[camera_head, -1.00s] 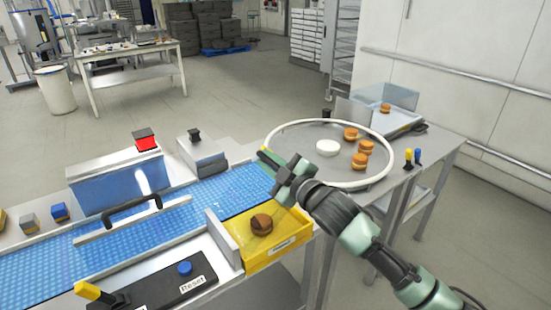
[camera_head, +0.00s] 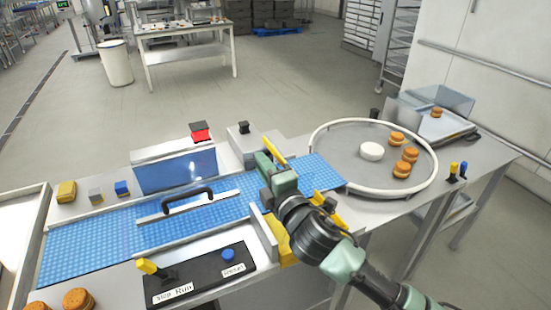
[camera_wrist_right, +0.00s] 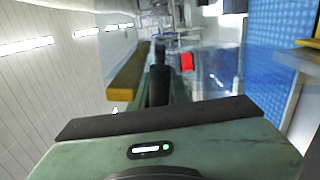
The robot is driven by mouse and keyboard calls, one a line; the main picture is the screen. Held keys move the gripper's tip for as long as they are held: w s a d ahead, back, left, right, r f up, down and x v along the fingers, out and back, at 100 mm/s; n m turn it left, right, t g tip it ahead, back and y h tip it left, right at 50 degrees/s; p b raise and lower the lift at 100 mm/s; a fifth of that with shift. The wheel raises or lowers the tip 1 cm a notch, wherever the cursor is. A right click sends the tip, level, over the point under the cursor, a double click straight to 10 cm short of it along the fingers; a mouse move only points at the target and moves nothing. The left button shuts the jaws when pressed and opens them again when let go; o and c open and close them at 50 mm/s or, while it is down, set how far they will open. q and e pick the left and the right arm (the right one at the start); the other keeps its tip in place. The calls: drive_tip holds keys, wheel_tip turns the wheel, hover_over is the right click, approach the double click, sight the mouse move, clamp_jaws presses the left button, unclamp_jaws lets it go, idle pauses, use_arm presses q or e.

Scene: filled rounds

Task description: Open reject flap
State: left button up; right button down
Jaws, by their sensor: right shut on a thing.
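The reject flap, a yellow bar (camera_head: 275,151), stands over the blue belt (camera_head: 318,172) near its right end. My right gripper (camera_head: 267,166) is at the flap, shut on it; its body hides the flap's lower part. In the right wrist view the yellow bar (camera_wrist_right: 127,82) runs along the left of the dark finger (camera_wrist_right: 159,78). The yellow reject bin (camera_head: 286,249) sits beside the belt's near edge, mostly hidden behind my arm. My left gripper is not in view.
A guard with a black handle (camera_head: 188,201) spans the belt to the left. A control board (camera_head: 203,277) with a yellow lever and blue button lies in front. A round table (camera_head: 340,150) with several burgers is at the right.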

drive_tip(key=shift+s+a+r+n, duration=0.15)
drive_tip(key=shift+a+r+n, duration=0.15)
drive_tip(key=shift+a, duration=0.25)
drive_tip(key=c, duration=1.4)
unclamp_jaws()
drive_tip(key=shift+a+f, duration=0.1)
drive_tip(key=shift+f, duration=0.05)
drive_tip(key=b+v, duration=0.2)
drive_tip(key=v, duration=0.6)
